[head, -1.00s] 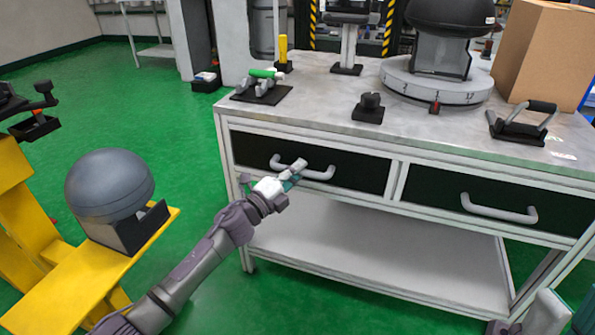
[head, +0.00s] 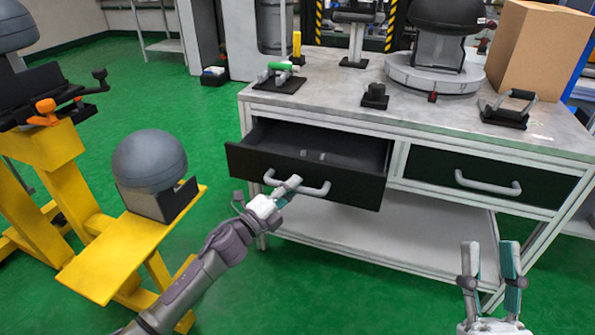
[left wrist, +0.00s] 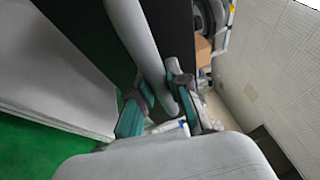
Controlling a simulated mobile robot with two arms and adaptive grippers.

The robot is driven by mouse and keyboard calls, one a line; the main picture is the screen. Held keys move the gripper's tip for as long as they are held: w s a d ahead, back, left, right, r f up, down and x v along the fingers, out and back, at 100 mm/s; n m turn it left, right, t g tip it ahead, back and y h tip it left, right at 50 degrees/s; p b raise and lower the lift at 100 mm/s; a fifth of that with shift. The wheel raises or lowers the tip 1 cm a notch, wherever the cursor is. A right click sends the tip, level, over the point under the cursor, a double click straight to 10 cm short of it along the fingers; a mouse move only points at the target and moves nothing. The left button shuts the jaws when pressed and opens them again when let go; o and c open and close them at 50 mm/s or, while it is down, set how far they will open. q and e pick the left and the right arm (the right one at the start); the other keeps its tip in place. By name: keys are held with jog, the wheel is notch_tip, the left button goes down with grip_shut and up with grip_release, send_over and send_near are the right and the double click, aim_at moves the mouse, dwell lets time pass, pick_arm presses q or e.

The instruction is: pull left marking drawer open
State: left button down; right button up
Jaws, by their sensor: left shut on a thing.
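The left marking drawer (head: 345,189) has a black front and stands partly pulled out of the workbench, its inside showing from above. My left gripper (head: 281,190) is shut on the left part of its grey bar handle (head: 316,191). In the left wrist view the handle (left wrist: 136,38) runs down between the teal-padded fingers (left wrist: 160,100) of this gripper. The right drawer (head: 520,177) is closed flush in the bench. My right gripper (head: 492,262) is open and empty in front of the bench, below the right drawer.
The bench top (head: 335,101) carries a green-handled fixture (head: 279,79), a black knob block (head: 375,96), a round grey turntable (head: 435,78), a black handled block (head: 508,108) and a cardboard box (head: 540,50). A yellow stand (head: 125,240) with a grey dome (head: 149,160) is at the left.

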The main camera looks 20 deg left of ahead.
pick_arm(q)
jog(key=s+p, duration=0.2)
jog(key=s, duration=0.9)
jog(key=shift+a, duration=0.2)
pick_arm(e)
jog(key=w+f+g+h, duration=0.2)
jog(key=w+f+g, duration=0.2)
jog(key=f+g, duration=0.3)
jog(key=shift+d+f+g+h, duration=0.35)
jog(key=shift+f+g+h, duration=0.05)
jog(key=shift+f, duration=1.75)
pick_arm(q)
jog(key=c, duration=1.1)
grip_release()
jog(key=v, duration=1.2)
